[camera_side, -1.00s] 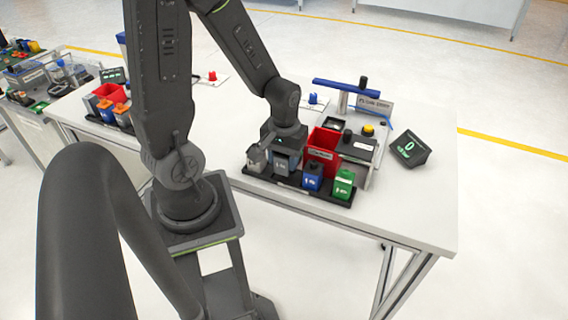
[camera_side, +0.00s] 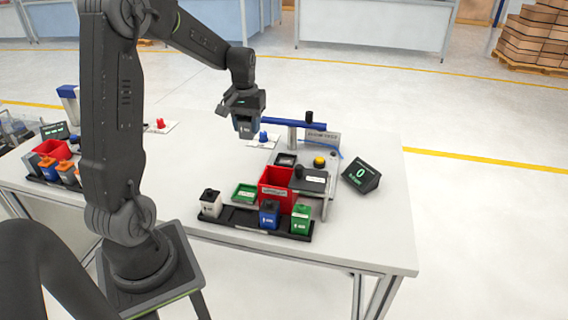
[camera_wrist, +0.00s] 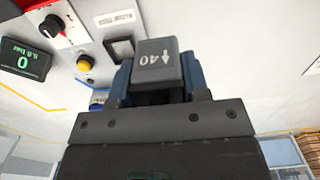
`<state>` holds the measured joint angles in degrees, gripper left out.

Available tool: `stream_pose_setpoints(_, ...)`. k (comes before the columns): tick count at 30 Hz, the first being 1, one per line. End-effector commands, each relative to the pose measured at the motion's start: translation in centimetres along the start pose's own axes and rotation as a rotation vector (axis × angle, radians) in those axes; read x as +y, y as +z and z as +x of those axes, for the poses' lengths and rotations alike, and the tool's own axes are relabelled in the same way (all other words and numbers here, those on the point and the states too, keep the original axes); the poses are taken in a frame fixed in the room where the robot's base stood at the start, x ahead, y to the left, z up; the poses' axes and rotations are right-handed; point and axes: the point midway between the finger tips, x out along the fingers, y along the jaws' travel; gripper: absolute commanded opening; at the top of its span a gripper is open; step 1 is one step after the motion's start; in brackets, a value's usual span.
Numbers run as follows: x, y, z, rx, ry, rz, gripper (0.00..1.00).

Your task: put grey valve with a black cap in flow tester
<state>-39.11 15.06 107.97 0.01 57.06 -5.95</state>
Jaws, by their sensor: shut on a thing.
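My gripper (camera_side: 244,121) is shut on a grey valve (camera_wrist: 157,63) and holds it in the air above the table, behind the rack. In the wrist view the valve sits between blue fingers and shows an arrow and "40"; its black cap cannot be made out. The flow tester (camera_side: 314,181) stands right of and below my gripper in the side view, with a blue bar, a black knob and a yellow button (camera_side: 319,162). In the wrist view its knob (camera_wrist: 51,26) and a dark square recess (camera_wrist: 120,46) lie beyond the valve.
A display (camera_side: 361,174) reading 0 stands right of the tester.

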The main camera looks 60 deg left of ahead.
Motion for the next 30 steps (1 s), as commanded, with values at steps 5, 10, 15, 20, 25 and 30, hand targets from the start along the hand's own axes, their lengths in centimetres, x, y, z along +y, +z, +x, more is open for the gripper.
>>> stream_pose_setpoints(5,-1.9,-3.6,0.2,0.0,0.0,-0.001,0.17)
stream_pose_setpoints(10,-1.3,-4.7,0.9,-0.001,0.0,0.005,0.17)
stream_pose_setpoints(15,2.2,-5.2,3.0,-0.002,0.0,0.008,0.17)
stream_pose_setpoints(20,5.7,-5.8,5.1,-0.001,0.0,0.006,0.17)
stream_pose_setpoints(25,8.3,-6.2,6.7,0.001,0.0,0.004,0.17)
stream_pose_setpoints(30,9.2,-6.4,7.3,0.002,0.0,0.001,0.17)
